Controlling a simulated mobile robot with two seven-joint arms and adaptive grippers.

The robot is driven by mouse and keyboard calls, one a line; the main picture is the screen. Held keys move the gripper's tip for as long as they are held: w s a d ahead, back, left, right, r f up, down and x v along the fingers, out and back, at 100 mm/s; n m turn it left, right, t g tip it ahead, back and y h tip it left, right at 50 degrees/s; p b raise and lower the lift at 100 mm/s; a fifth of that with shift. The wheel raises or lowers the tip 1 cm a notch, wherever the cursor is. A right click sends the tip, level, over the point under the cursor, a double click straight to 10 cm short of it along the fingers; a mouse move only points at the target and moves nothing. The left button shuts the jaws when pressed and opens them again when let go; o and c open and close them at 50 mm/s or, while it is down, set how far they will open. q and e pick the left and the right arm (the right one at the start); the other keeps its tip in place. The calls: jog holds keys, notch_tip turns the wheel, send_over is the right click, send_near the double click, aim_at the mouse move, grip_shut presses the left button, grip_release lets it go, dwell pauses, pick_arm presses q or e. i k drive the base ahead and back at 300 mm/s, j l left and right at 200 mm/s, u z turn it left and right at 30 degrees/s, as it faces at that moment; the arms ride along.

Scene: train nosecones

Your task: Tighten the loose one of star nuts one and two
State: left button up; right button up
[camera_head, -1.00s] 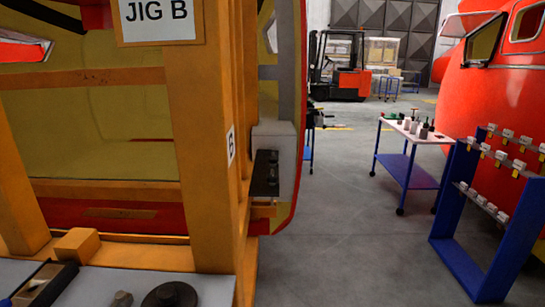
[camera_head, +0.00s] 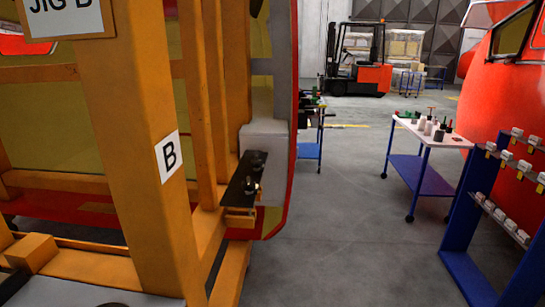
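A dark bracket plate (camera_head: 244,180) sticks out from the grey block (camera_head: 265,150) at the side of the orange jig (camera_head: 140,130). Small dark and metallic fittings (camera_head: 251,187) stand on the plate. They are too small for me to tell whether they are star nuts, or which one is loose. The jig's near post carries a white label (camera_head: 167,155) reading B. A sign (camera_head: 62,18), partly cut off at the top, reads JIG B. Neither of my grippers is in view.
A white-topped cart (camera_head: 432,132) with bottles and tools stands at the right. A blue rack (camera_head: 475,220) with several small parts is at the right edge. A forklift (camera_head: 360,70) is at the back. Grey floor (camera_head: 345,220) is clear between jig and rack.

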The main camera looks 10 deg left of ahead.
aim_at(257, 165)
jog(key=i+l+z, duration=0.1)
jog(key=i+l, duration=0.3)
jog(key=i, duration=0.15)
jog(key=i+l+z, duration=0.1)
jog(key=i+l, duration=0.25)
jog(key=i, duration=0.15)
